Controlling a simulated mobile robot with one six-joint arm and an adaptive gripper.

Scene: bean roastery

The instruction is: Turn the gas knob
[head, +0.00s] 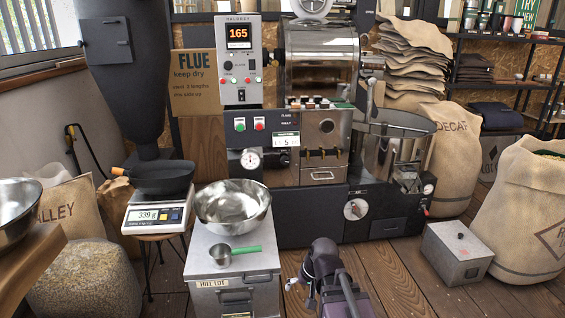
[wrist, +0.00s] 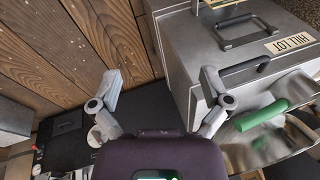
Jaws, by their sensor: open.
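The roaster (head: 318,60) stands at the back centre. Its front has a dark round knob (head: 327,125) on the silver plate. A round white dial (head: 356,209) sits on the black base, and a white gauge (head: 249,159) is on the left. No readable label shows which control is the gas knob. My gripper is in the wrist view (wrist: 158,85), its two fingers spread wide with nothing between them. In the head view my arm is low at bottom centre, in front of the roaster and apart from it; the fingers are mostly hidden there.
A grey HILL LOT cabinet (head: 232,262) stands left of my arm, bearing a steel bowl (head: 233,206) and a green-handled scoop (head: 232,253); the cabinet is close beside the fingers in the wrist view. A metal box (head: 457,253) sits right. Wooden floor (head: 405,275) between is clear.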

